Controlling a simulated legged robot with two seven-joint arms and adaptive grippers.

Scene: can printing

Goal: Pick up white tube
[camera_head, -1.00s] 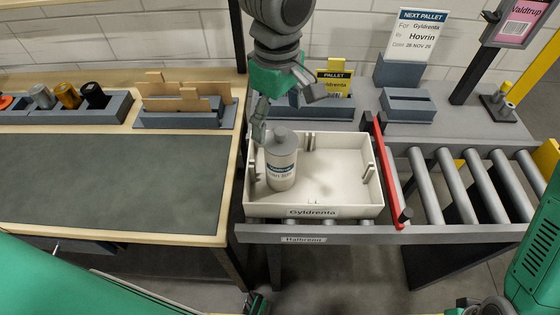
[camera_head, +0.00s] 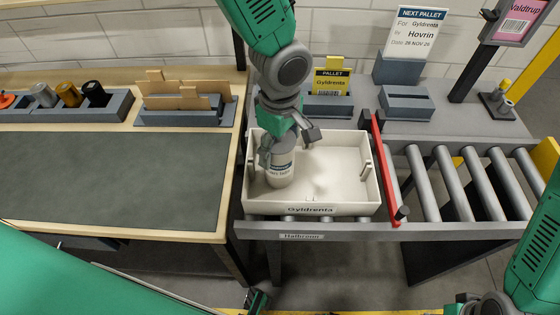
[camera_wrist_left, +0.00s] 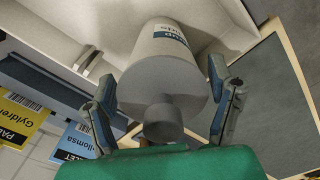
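A white-grey canister (camera_head: 281,170) with a narrower neck and a blue-and-white label stands upright in a white tray (camera_head: 340,195) marked Gyldrenta, towards its left side. My left gripper (camera_head: 287,148) is over the canister from above, with its green palm over the neck and one finger to each side. In the left wrist view the canister (camera_wrist_left: 165,75) lies between the two spread fingers of the gripper (camera_wrist_left: 162,92). The right finger looks close to the canister's side; contact is unclear. The canister's top is hidden in the head view.
The tray's right half is empty. A red bar (camera_head: 385,165) and rollers (camera_head: 455,185) are to its right. A yellow pallet card (camera_head: 331,84) stands behind it. On the left bench are a rack (camera_head: 75,108) of small cylinders, a card holder (camera_head: 180,118) and a clear dark mat (camera_head: 110,165).

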